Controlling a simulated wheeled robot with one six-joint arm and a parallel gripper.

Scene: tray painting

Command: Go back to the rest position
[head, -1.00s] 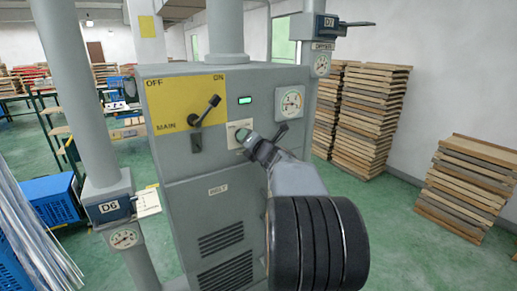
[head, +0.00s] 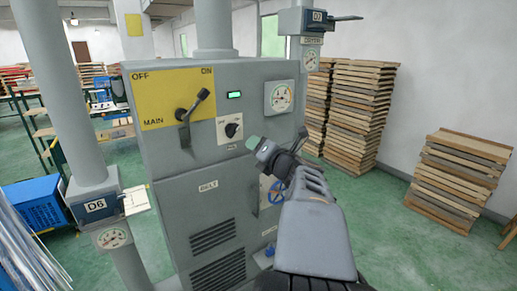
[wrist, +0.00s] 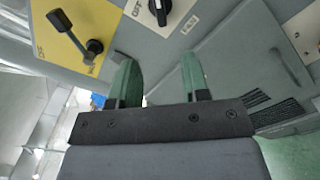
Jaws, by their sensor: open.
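My gripper (head: 253,143) is in front of the grey cabinet (head: 165,190), a little below and right of the small rotary knob (head: 233,129). In the wrist view its two green fingers (wrist: 158,75) stand apart with nothing between them. The main lever (head: 193,105) on the yellow OFF/ON plate (head: 150,98) points up and right, toward ON. The lever also shows at the upper left of the wrist view (wrist: 78,33), clear of my fingers. The green lamp (head: 235,94) is lit.
A grey pipe with valve box D6 (head: 95,206) stands at the left, and box D7 (head: 316,20) is at the upper right. Stacked wooden frames (head: 465,180) stand at the right, with green floor between.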

